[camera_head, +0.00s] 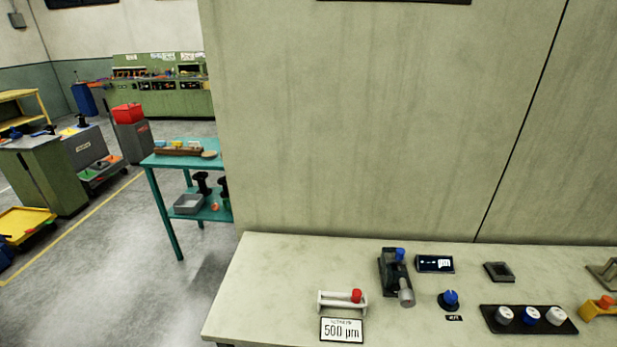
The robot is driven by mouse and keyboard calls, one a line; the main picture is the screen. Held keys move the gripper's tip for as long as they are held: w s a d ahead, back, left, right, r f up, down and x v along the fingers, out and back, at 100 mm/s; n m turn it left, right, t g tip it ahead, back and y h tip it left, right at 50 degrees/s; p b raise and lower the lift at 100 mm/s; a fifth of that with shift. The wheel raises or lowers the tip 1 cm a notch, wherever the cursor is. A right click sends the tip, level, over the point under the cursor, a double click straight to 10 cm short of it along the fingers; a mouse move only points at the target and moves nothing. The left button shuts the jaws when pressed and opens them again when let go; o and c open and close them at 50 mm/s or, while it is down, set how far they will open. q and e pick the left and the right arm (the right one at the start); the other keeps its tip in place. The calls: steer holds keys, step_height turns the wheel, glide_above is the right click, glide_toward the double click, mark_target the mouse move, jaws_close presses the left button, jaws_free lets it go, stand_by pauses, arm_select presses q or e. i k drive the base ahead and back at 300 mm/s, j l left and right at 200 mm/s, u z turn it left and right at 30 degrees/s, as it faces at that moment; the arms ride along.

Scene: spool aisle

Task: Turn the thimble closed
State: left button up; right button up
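A dark micrometer-like device (388,272) stands on the pale bench near its middle. A grey cylinder that looks like its thimble (406,298) points toward the bench's front edge. A blue cap (400,254) sits at the device's far end. A small dark display (434,264) lies just right of it; its reading is too small to tell. Whether the thimble is open or closed cannot be told. Neither of my grippers is in view.
On the bench (270,285) are a white rack with a red knob (356,296), a "500 µm" sign (341,330), a blue knob (450,299), a black tray with three capped pieces (530,328) and a small dark block (498,271). A wall rises behind. The bench's left end is clear.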

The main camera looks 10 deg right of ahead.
mark_target(406, 296)
steer(key=z, duration=1.25)
